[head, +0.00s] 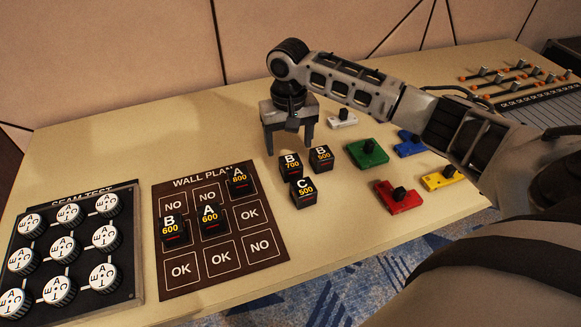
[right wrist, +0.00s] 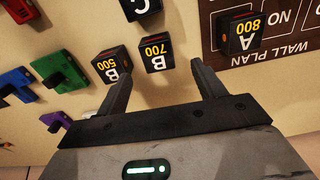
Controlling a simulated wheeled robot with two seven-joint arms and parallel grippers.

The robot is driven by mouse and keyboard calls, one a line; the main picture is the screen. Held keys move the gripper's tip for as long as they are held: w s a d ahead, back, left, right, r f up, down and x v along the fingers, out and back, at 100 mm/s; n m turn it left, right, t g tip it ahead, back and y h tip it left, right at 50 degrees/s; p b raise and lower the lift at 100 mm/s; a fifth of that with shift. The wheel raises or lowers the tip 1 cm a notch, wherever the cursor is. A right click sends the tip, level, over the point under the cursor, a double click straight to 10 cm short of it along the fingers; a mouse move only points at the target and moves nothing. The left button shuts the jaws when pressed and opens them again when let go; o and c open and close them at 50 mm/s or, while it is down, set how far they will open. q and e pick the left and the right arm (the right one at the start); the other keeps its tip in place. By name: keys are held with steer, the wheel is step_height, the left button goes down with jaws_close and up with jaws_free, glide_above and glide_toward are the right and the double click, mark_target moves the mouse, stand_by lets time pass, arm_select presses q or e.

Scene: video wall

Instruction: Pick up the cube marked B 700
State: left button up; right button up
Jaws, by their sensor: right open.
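The black cube marked B 700 (head: 290,165) stands on the table beside the cubes B 500 (head: 321,157) and C 500 (head: 303,192). My right gripper (head: 289,142) is open, fingers pointing down, just behind the B 700 cube. In the right wrist view the B 700 cube (right wrist: 157,52) lies ahead of the open, empty fingers (right wrist: 162,85), nearer the left finger. The B 500 cube (right wrist: 110,66) is beside that left finger; I cannot tell whether they touch. My left gripper is not in view.
The wall plan board (head: 222,277) holds cubes A 800 (head: 242,182), A 600 (head: 211,217) and B 600 (head: 172,229). Green (head: 368,153), red (head: 398,197), blue (head: 410,146) and yellow (head: 442,178) knobbed pieces lie to the right. The table behind my gripper's left is clear.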

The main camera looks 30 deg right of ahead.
mark_target(291, 162)
steer(key=shift+f, duration=0.8)
steer(key=f, duration=0.2)
steer(key=s+f, duration=0.1)
steer(key=f, duration=0.1)
steer(key=shift+d+f, duration=0.1)
steer(key=shift+w+f, duration=0.1)
steer(key=shift+f, duration=0.45)
steer(key=c, duration=1.1)
